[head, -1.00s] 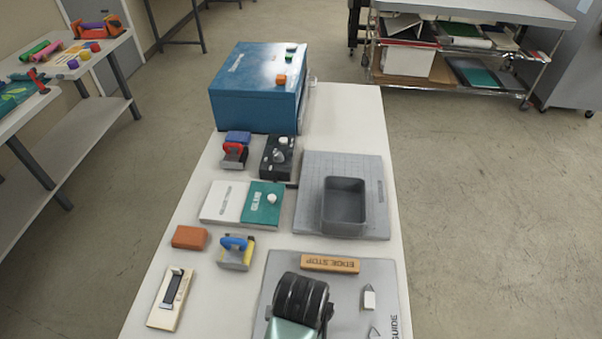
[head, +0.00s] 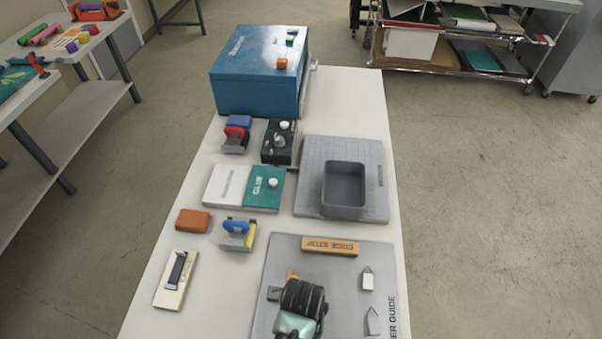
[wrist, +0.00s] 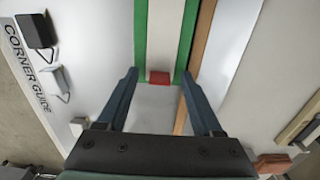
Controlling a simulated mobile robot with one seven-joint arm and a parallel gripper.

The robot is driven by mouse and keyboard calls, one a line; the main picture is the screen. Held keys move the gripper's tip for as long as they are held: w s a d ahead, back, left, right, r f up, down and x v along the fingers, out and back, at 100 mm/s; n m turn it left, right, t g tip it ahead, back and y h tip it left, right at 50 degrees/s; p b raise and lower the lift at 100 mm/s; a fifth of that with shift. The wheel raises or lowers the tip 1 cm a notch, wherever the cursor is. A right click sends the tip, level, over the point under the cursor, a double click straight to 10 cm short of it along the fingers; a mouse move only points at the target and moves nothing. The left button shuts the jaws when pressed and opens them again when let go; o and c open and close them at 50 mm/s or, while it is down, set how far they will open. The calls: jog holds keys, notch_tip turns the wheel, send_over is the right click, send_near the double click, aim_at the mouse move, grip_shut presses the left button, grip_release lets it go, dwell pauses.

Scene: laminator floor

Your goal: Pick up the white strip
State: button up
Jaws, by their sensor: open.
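In the wrist view a white strip (wrist: 165,38) runs away from me between two green edges, with a red piece (wrist: 159,77) at its near end. My gripper (wrist: 160,74) is open, its two blue-grey fingers on either side of the red piece; whether they touch anything I cannot tell. Nothing is held. In the head view my own arm covers the front of the grey corner guide board (head: 346,318), and I cannot make out the strip there.
The orange edge stop (head: 330,246) lies at the board's back edge. Two small grey-white corner pieces (head: 367,280) are on its right. A grey bin (head: 344,190) stands farther back. A wooden piece with a dark handle (head: 175,281), an orange block (head: 193,220) and a blue-yellow tool (head: 238,233) lie left.

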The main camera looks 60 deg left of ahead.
grip_shut()
dwell(0.3)
notch_tip(320, 180, up, 11)
dwell(0.6)
